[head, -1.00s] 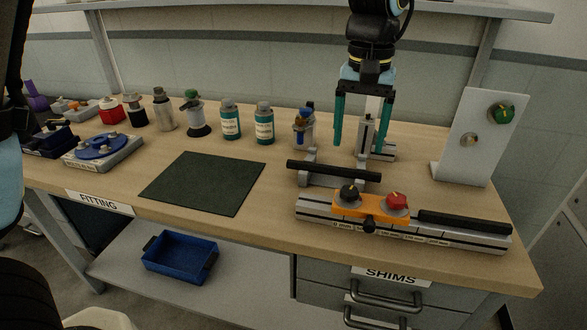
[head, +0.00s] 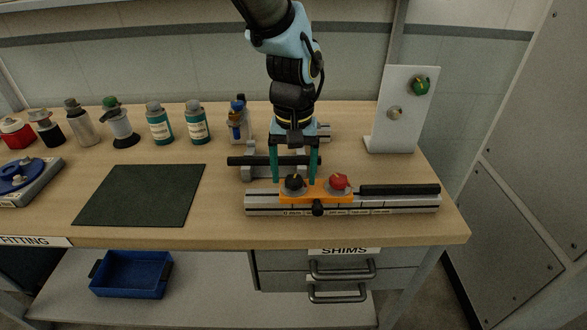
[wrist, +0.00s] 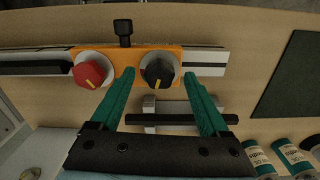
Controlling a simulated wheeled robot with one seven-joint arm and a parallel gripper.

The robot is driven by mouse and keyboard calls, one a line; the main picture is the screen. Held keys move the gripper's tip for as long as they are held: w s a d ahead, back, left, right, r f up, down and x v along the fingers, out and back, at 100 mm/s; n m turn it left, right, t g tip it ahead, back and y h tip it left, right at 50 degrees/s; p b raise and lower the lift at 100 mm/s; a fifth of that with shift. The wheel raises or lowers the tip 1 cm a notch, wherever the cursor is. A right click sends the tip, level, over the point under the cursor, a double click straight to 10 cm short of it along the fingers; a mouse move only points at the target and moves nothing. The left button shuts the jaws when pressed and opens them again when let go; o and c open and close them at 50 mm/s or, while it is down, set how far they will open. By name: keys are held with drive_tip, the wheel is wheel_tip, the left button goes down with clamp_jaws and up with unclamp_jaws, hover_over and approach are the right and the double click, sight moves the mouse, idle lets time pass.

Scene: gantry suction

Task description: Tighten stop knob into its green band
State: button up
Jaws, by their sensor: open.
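An orange carriage (head: 317,194) sits on a silver rail. On its top are a black knob (head: 294,182) at left and a red knob (head: 340,181) at right, each with a pointer mark. A smaller black knob (head: 318,208) sticks out of its front. I cannot tell which is the stop knob, and no green band is distinguishable. My gripper (head: 295,178) is open, pointing down, with its teal fingers on either side of the black top knob. In the wrist view the black knob (wrist: 158,71) shows between the fingertips (wrist: 160,76); contact cannot be told.
A black bar on grey supports (head: 250,161) lies just behind the rail (head: 400,207). A white panel (head: 400,135) with green and grey knobs stands at back right. A dark mat (head: 140,195) lies left, with several bottles behind it. A black strip (head: 400,189) covers the rail's right part.

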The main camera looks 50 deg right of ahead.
drive_tip(key=shift+f, duration=0.15)
drive_tip(key=shift+c, duration=0.2)
clamp_jaws()
idle(0.4)
